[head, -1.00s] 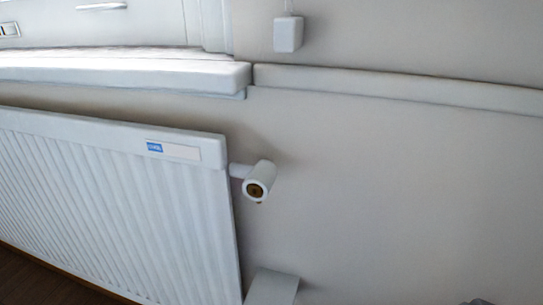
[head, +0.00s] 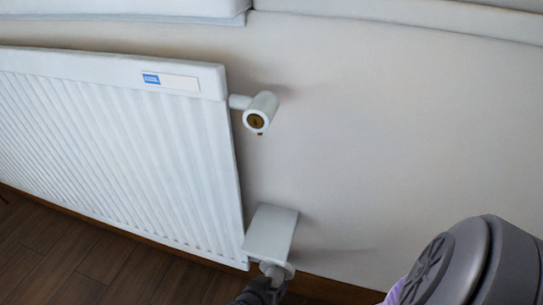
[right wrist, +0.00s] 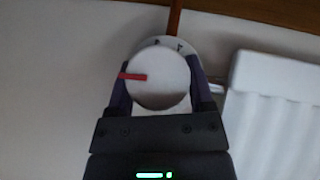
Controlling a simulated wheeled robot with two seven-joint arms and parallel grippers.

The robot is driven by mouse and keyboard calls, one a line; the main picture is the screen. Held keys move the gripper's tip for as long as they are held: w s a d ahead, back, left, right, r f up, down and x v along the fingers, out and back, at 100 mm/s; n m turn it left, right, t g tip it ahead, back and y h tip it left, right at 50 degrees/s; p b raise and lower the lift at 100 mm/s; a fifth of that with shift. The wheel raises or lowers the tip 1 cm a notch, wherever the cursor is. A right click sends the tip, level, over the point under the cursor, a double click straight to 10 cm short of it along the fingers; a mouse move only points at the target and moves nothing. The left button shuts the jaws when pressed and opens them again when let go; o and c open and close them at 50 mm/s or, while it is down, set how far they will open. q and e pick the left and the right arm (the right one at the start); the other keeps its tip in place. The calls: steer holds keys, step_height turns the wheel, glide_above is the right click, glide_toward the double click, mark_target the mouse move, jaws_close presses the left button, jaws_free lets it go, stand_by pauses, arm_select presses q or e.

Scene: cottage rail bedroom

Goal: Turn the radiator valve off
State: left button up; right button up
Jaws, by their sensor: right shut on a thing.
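The radiator valve shows in the right wrist view as a round white knob (right wrist: 160,84) with a red pointer line. The line points left in that view. A pale dial plate (right wrist: 166,44) with small dark marks sits behind the knob. My right gripper (right wrist: 160,76) is shut on the knob, one dark finger on each side. In the head view, my right gripper (head: 262,288) is at the bottom edge, at the valve below the white box (head: 271,232); the knob is mostly hidden there. My left gripper is not in view.
The white ribbed radiator (head: 130,150) fills the left, close to my right gripper. A white cylindrical fitting (head: 261,108) with a brass end juts from its upper right corner. Bare wall (head: 390,130) lies to the right. A dark wood floor (head: 60,240) is below.

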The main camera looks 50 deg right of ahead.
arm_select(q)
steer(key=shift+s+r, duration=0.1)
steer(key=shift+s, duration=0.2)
arm_select(e)
steer(key=shift+g, duration=0.5)
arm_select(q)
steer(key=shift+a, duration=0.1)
arm_select(e)
steer(key=shift+n, duration=0.3)
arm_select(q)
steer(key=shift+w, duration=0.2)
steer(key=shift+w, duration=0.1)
arm_select(e)
steer(key=o, duration=1.2)
steer(key=shift+o, duration=0.2)
steer(key=shift+a+r, duration=0.15)
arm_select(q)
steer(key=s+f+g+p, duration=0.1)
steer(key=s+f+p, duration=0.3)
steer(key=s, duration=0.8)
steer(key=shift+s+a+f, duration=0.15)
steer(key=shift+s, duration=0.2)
arm_select(e)
steer(key=v, duration=0.9)
steer(key=shift+a, duration=0.35)
